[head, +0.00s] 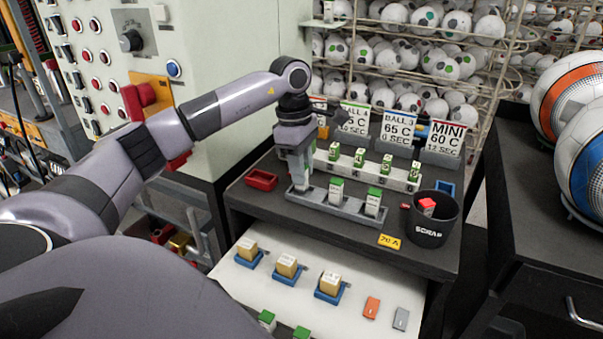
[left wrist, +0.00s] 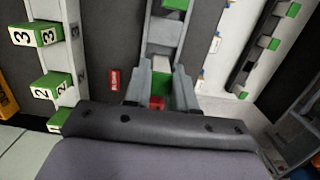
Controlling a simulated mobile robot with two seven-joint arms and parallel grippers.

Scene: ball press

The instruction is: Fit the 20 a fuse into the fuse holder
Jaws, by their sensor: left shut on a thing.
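My left gripper (head: 299,186) points down at the left end of a grey slotted rack (head: 318,203). In the left wrist view its fingers (left wrist: 159,92) close around a small green-topped block (left wrist: 160,82) with a red patch on it. I cannot tell whether this block is seated or lifted. White-and-green blocks (head: 335,189) stand upright in the rack to the right. A yellow label (head: 390,242) reading 20 A is on the table's front edge. No piece is clearly marked as the 20 A fuse or its holder. My right gripper is out of view.
Behind the rack, a white strip (head: 400,180) carries numbered green-topped blocks. A red tray (head: 262,180) lies left, a black SCRAP bin (head: 431,232) right. Boxes on blue trays (head: 332,288), an orange piece (head: 371,307) and a grey piece (head: 401,318) lie on the lower white surface.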

